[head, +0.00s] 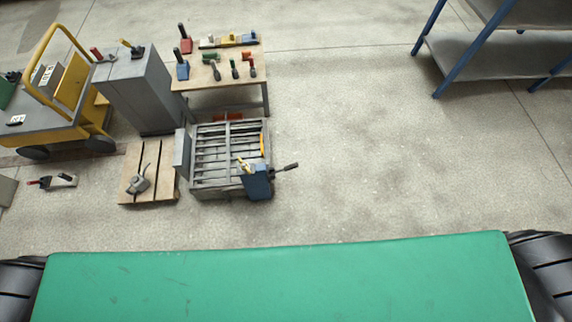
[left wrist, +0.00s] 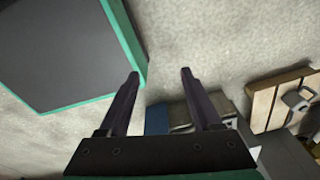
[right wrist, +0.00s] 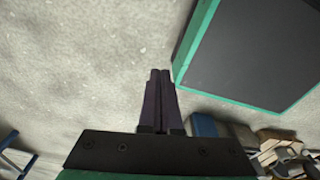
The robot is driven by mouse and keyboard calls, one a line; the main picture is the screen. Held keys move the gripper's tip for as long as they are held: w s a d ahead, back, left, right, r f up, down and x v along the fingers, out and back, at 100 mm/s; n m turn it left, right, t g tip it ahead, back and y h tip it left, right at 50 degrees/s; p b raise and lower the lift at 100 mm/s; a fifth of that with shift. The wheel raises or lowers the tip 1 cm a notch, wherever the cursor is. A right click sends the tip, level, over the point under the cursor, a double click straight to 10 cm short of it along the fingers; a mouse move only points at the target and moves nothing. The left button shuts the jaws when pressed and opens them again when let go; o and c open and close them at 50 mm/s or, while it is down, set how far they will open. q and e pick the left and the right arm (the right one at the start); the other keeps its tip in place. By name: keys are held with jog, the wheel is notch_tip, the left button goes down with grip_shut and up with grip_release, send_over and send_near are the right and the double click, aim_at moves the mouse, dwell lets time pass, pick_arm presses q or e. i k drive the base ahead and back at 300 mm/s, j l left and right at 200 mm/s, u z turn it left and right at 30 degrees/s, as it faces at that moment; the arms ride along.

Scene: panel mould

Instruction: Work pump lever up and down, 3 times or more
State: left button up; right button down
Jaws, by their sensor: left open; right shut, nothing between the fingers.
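A blue pump (head: 257,185) stands at the front right corner of the grey panel mould (head: 207,190) in the head view. Its lever (head: 284,168) sticks out to the right, slightly upward, with a dark grip at the end. Neither gripper shows in the head view, and both are away from the lever. In the left wrist view my left gripper (left wrist: 160,74) is open and empty over bare floor. In the right wrist view my right gripper (right wrist: 160,73) is shut and empty, also over floor.
A wooden pallet (head: 128,184) with a grey clamp-like part lies left of the mould. Behind are a wooden table (head: 190,85) with several tools, a grey cabinet (head: 145,92) and a yellow cart (head: 75,128). A blue-framed shelf (head: 468,66) stands back right. Floor right of the pump is clear.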

aim_at(286, 168)
jog(key=i+l+u, duration=0.1)
jog(key=l, duration=0.3)
jog(key=i+l, duration=0.1)
jog(key=l, duration=0.3)
jog(key=i+l+u, duration=0.15)
jog(key=l, duration=0.25)
